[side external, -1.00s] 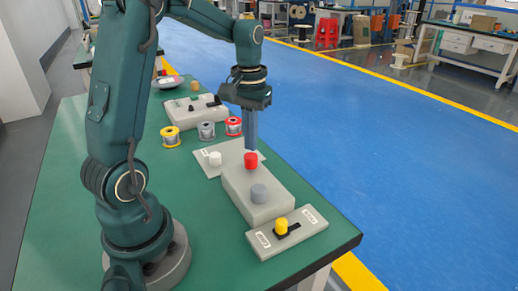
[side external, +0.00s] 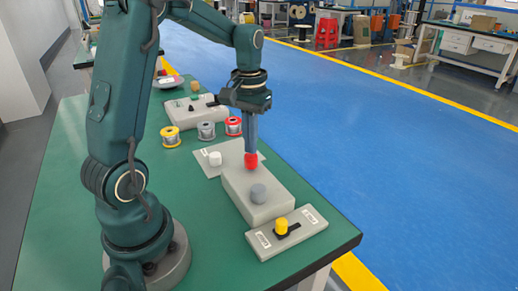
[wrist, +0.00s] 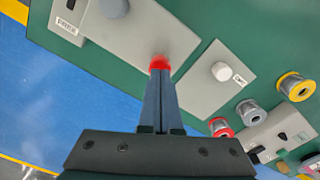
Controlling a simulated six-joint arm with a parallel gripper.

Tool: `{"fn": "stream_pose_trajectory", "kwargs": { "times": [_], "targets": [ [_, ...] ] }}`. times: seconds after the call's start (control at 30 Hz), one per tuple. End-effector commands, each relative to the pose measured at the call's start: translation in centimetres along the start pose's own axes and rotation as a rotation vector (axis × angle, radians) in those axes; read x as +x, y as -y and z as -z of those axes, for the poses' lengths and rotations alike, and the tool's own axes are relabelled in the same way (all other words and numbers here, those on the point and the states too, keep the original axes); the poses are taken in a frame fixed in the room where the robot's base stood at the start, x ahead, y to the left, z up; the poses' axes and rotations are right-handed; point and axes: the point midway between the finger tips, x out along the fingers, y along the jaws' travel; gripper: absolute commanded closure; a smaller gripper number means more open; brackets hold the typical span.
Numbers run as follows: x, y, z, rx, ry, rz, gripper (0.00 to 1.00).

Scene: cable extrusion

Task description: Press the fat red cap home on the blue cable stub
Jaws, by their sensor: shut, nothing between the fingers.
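The fat red cap (side external: 251,162) stands upright on the far end of the long grey block (side external: 238,192). In the wrist view the cap (wrist: 160,61) shows just beyond the fingertips. My gripper (side external: 251,152) points down with its fingers shut and empty, and its tips are at the cap's top. They look in contact with it, but the exact contact is hard to make out. In the wrist view the shut gripper (wrist: 160,72) covers part of the cap. No blue cable stub shows; whatever is under the cap is hidden.
A grey cap (side external: 258,194) stands on the same block. A white cap (side external: 215,159) sits on a flat grey plate to the left. A yellow cap (side external: 281,226) stands on a front plate. Several wire spools (side external: 206,130) stand behind. Green bench shows at left.

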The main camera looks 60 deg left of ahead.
Motion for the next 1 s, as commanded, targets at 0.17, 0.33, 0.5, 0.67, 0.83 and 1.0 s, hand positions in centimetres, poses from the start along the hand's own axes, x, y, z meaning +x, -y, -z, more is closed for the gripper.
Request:
{"fn": "stream_pose_trajectory", "kwargs": {
  "times": [0.17, 0.33, 0.5, 0.67, 0.83, 1.0],
  "targets": [
    [0.2, 0.0, 0.0, 0.000, 0.000, 0.000, 1.00],
    [0.4, 0.0, 0.0, 0.000, -0.001, 0.000, 1.00],
    [0.6, 0.0, 0.0, 0.000, 0.000, 0.000, 1.00],
    [0.8, 0.0, 0.0, 0.000, 0.000, 0.000, 1.00],
    [1.0, 0.0, 0.0, 0.000, 0.000, 0.000, 1.00],
    [1.2, 0.0, 0.0, 0.000, 0.001, 0.000, 1.00]
  ]
}}
